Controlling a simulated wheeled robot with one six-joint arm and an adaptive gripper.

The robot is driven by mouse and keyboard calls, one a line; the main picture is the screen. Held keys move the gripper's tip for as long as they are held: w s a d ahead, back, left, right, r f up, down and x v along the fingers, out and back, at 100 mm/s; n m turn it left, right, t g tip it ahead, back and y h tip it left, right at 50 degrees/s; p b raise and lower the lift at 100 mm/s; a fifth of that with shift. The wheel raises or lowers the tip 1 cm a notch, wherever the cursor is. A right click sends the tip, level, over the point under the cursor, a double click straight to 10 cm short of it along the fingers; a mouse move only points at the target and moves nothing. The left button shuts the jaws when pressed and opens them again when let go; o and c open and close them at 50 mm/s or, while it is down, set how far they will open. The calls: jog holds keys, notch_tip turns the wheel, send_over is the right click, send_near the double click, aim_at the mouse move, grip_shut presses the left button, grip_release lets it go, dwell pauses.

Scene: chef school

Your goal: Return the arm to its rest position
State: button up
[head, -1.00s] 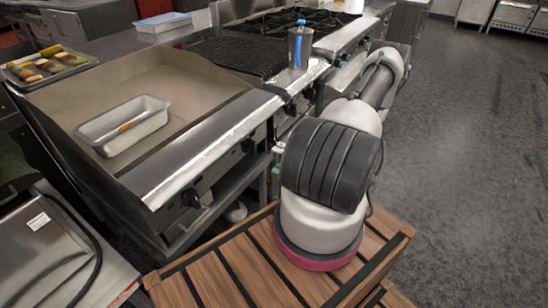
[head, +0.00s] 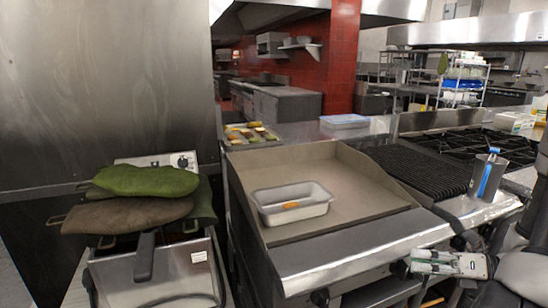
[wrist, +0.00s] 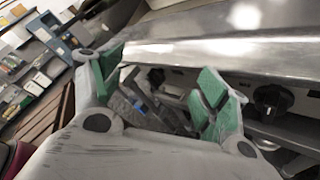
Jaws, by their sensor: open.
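My gripper (head: 424,261) is at the lower right of the head view, in front of the griddle's steel front edge. Part of my arm shows at the right edge of that view. In the wrist view my gripper (wrist: 165,88) has its two green-padded fingers spread wide apart, with nothing held between them. The steel front ledge (wrist: 210,45) and a black knob (wrist: 272,100) of the cooking range lie just beyond the fingers.
A metal pan (head: 290,215) with an orange item stands on the griddle (head: 355,200). A metal cup (head: 488,178) stands on the ledge near my arm. Green and brown cloths (head: 145,180) lie on a fryer at left. A food tray (head: 250,135) is behind.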

jog(key=s+a+r+n+g+h, duration=0.45)
jog(key=s+r+n+g, duration=0.5)
jog(key=n, duration=0.65)
jog(key=s+d+r+n+t+h, duration=0.1)
jog(key=d+r+n+t+h, duration=0.1)
jog(key=r+n, duration=0.4)
jog(key=d+r+n+t+h, duration=0.2)
jog(key=r+n+t+h, duration=0.3)
jog(key=n, duration=0.5)
jog(key=shift+s+r+h, duration=0.4)
jog(key=shift+r+h, duration=0.8)
jog(key=shift+h, duration=0.05)
